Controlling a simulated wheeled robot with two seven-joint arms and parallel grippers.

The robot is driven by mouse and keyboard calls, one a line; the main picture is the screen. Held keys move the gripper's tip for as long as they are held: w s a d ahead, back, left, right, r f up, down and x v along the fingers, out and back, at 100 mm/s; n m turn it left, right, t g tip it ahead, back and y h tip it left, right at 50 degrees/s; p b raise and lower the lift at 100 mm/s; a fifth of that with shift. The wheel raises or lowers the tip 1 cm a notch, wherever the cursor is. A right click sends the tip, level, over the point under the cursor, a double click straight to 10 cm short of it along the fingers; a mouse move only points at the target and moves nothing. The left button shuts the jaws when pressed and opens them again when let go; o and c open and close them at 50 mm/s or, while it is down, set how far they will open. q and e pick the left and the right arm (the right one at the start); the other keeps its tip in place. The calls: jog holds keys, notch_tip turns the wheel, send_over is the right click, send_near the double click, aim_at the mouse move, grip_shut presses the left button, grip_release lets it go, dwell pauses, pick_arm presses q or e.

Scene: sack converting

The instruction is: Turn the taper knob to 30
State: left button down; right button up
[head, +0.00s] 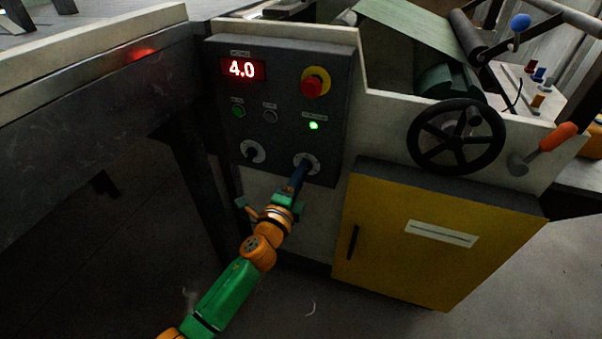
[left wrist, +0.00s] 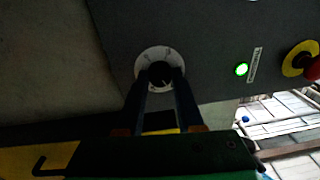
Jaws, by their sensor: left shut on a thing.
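The control panel (head: 285,75) has two knobs with pale round dials low on its face. My left gripper (head: 302,169) is at the right-hand knob dial (head: 313,161), with its fingers reaching up to it. In the left wrist view the two fingers (left wrist: 160,82) close on both sides of the dark knob (left wrist: 159,72), in front of its pale dial (left wrist: 144,57). The left-hand knob (head: 252,151) is free. Labels by the knobs are too small to read. The red display (head: 242,69) reads 4.0. My right gripper is not in view.
A red stop button (head: 312,86) on a yellow ring, a lit green lamp (head: 313,126) and a green button (head: 239,112) are above the knobs. A black handwheel (head: 456,137), an orange-handled lever (head: 548,144) and a yellow cabinet door (head: 435,235) stand to the right.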

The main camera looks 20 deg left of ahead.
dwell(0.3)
pick_arm(q)
jog(key=c, duration=0.5)
grip_release()
jog(key=shift+c, duration=0.2)
jog(key=s, duration=0.7)
jog(key=shift+a+f, duration=0.15)
jog(key=shift+a, duration=0.05)
